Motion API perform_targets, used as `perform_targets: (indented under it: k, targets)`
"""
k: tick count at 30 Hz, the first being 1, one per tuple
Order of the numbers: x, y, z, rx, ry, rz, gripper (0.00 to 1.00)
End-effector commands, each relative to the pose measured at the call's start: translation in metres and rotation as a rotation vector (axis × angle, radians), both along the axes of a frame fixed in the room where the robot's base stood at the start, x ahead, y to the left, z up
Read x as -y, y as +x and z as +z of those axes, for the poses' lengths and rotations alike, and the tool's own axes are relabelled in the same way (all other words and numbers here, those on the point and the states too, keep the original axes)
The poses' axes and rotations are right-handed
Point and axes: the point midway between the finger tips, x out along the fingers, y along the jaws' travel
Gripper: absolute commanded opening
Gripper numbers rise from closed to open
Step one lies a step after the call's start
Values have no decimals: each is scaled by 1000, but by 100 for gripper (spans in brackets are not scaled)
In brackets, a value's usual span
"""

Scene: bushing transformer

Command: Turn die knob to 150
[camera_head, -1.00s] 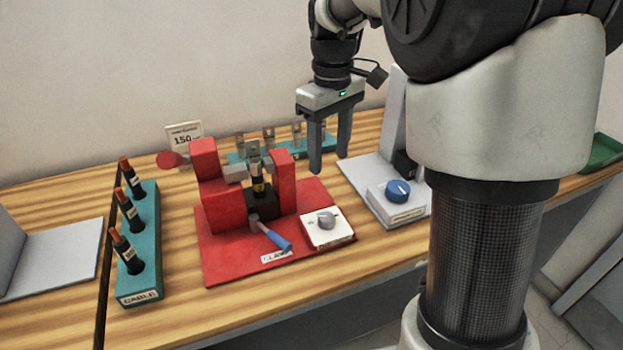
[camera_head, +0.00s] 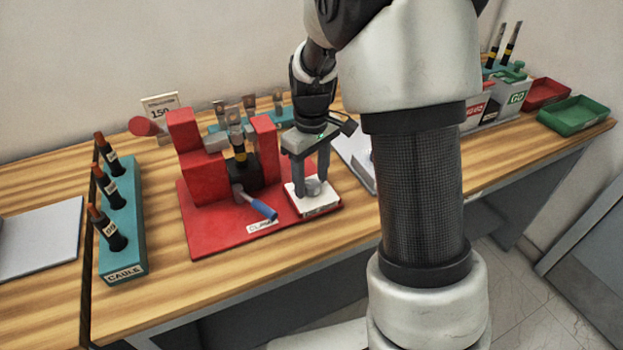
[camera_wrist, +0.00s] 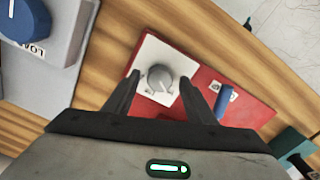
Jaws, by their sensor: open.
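The die knob (camera_head: 313,186) is a small grey dial on a white box (camera_head: 322,206) at the right front of the red clamp base (camera_head: 207,243). In the wrist view the knob (camera_wrist: 160,78) lies between and beyond the two fingertips. My gripper (camera_head: 312,186) is open, pointing down over the box, with a finger on either side of the knob. The wrist view also shows my gripper (camera_wrist: 160,90). I cannot tell whether the fingers touch the knob. A card (camera_head: 160,106) reading 150 stands behind the clamp. The dial's markings are too small to read.
The blue-handled lever (camera_head: 262,209) lies just left of the knob box. A teal cable rack (camera_head: 124,265) stands at the left. A blue knob (camera_wrist: 25,18) on a grey unit shows at upper left in the wrist view. Red and green trays (camera_head: 575,118) sit at far right.

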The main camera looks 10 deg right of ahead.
Motion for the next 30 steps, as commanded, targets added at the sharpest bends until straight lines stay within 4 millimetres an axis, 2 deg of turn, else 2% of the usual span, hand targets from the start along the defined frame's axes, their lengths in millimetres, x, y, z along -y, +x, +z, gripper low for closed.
perform_targets:
  k: [9,16,23,30]
  targets:
    - [0,0,-2,0,0,0,49]
    - [0,0,-2,0,0,0,10]
    - [0,0,-2,0,0,-16,10]
    - [0,0,-1,0,0,-112,10]
